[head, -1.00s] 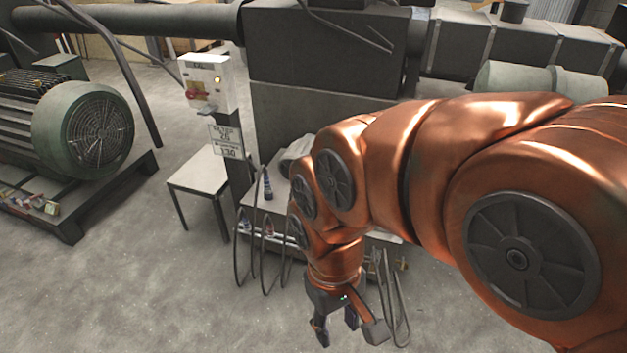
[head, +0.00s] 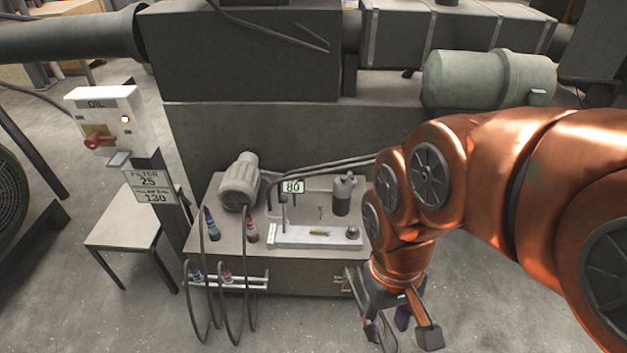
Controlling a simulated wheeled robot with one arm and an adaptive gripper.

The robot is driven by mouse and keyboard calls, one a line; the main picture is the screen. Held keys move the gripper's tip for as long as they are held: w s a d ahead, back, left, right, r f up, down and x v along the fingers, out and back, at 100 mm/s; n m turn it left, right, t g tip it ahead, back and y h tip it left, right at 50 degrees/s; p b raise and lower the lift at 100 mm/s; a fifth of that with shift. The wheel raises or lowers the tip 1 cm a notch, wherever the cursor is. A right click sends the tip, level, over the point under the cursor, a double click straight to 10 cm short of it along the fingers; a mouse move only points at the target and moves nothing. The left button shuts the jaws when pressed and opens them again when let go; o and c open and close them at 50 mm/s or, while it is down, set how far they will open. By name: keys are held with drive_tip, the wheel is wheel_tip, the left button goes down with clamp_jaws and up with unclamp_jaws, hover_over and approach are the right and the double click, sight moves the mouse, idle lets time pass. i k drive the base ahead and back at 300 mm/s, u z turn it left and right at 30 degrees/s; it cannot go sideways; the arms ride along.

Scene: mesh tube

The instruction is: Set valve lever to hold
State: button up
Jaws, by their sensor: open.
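No label reading "hold" is legible, so I cannot tell for certain which part is the valve lever. A pale valve block (head: 290,236) lies on top of the grey power unit (head: 300,270), with thin upright rods, a small brass-coloured piece (head: 320,233) and a round knob (head: 352,232). My gripper (head: 402,330) hangs open and empty, pointing down, right of the power unit's front and touching nothing visible.
A small display (head: 293,187) reads about 80, beside a motor (head: 239,182) and a dark cylinder (head: 342,195). Hoses (head: 210,300) loop down in front. A sign (head: 152,187) shows 25 and 130. A small table (head: 124,228) stands left. The foreground floor is clear.

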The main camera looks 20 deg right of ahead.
sight(283, 198)
drive_tip(key=z, duration=0.15)
drive_tip(key=i, duration=0.6)
drive_tip(key=u, duration=0.65)
drive_tip(key=i, duration=0.65)
drive_tip(key=u, duration=0.75)
